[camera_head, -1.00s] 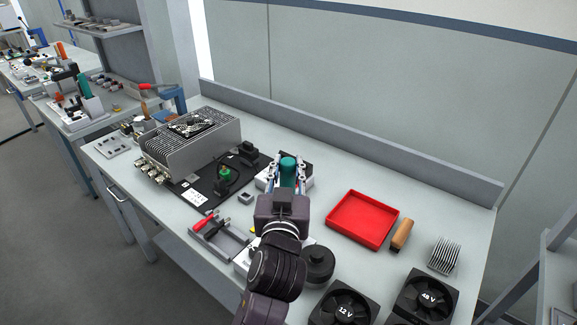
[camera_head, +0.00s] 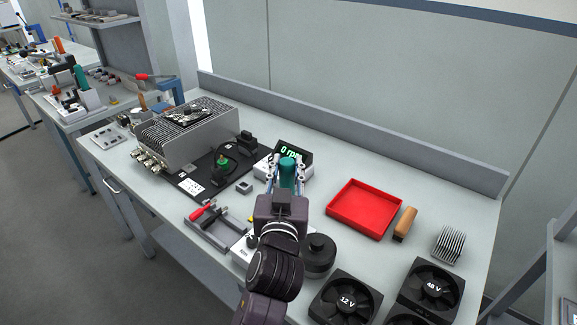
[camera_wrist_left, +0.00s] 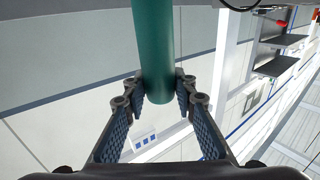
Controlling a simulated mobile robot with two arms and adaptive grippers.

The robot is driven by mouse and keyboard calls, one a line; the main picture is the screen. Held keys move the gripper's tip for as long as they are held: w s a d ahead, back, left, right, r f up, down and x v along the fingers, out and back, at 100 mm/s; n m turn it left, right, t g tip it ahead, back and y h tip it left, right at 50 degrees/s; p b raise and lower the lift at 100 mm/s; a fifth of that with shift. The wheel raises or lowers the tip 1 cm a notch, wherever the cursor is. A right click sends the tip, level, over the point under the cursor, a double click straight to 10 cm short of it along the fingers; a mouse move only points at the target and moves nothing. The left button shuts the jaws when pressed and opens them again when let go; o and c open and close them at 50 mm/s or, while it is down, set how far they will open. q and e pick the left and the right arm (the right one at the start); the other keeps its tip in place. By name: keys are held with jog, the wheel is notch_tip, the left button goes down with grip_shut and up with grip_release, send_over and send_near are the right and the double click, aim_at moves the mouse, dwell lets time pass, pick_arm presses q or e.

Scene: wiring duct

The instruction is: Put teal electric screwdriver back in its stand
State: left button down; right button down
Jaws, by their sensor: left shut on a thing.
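My left gripper (camera_head: 287,180) is shut on the teal electric screwdriver (camera_head: 287,168), held above the bench behind my forearm. In the left wrist view the teal body (camera_wrist_left: 155,45) stands between the two fingers, its rounded end near the fingertips. The screwdriver's lower part is hidden in the head view. I cannot clearly make out its stand; a pale block (camera_head: 239,250) is partly hidden by my left arm. My right gripper is not in view.
A display box (camera_head: 292,153) stands just behind the gripper. A red tray (camera_head: 363,209), wooden-handled tool (camera_head: 405,222), heat sink (camera_head: 448,244), black round part (camera_head: 318,254) and fans (camera_head: 345,303) lie to the right and front. A finned power unit (camera_head: 186,135) stands left.

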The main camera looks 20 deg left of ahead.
pick_arm(q)
jog(key=shift+s+d+f, duration=0.15)
jog(key=shift+d+f, duration=0.2)
jog(key=shift+f, duration=0.1)
jog(key=c, duration=1.5)
grip_release()
jog(key=shift+a+f, duration=0.1)
jog(key=shift+a, duration=0.05)
jog(key=shift+s, duration=0.15)
jog(key=v, duration=0.7)
jog(key=shift+s+a+r, duration=0.2)
jog(key=shift+s+r, duration=0.05)
jog(key=shift+w, duration=0.1)
